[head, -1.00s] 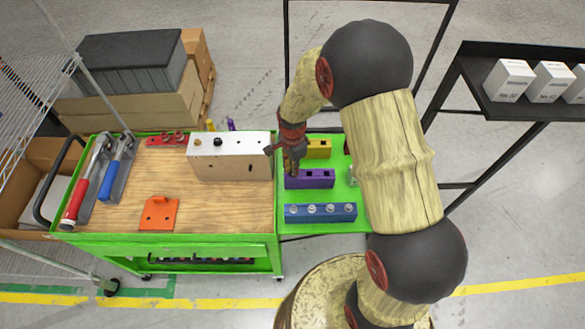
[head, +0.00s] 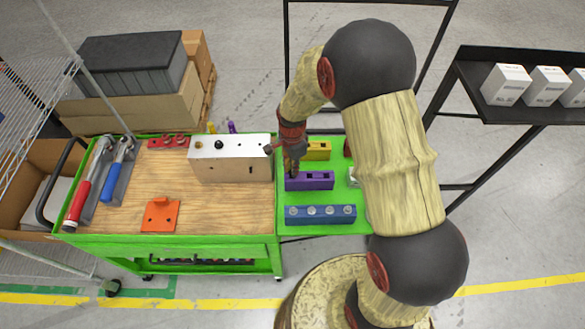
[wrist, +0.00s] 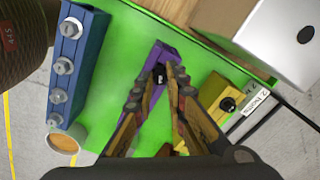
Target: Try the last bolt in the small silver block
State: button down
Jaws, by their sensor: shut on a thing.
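A silver block (head: 232,169) stands on the wooden cart top. Its upper face has a brassy fitting at the left and dark round spots. Part of it shows at the upper right in the wrist view (wrist: 275,45). My gripper (head: 291,172) is at the left end of a purple block (head: 318,181) on the green side shelf. In the wrist view, the fingertips (wrist: 168,72) close around a small dark piece, seemingly a bolt (wrist: 159,74), at the purple block. The fingers hide much of that block, and I cannot tell whether the bolt is seated.
A blue block (head: 320,214) with several silver bolts lies in front of the purple block. A yellow block (head: 318,150) lies behind it. An orange bracket (head: 160,215), a red holder (head: 168,140) and two wrenches (head: 100,180) occupy the cart. Bare wood lies right of the bracket.

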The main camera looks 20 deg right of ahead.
jog(key=shift+r+p, duration=1.6)
jog(key=shift+r, duration=0.95)
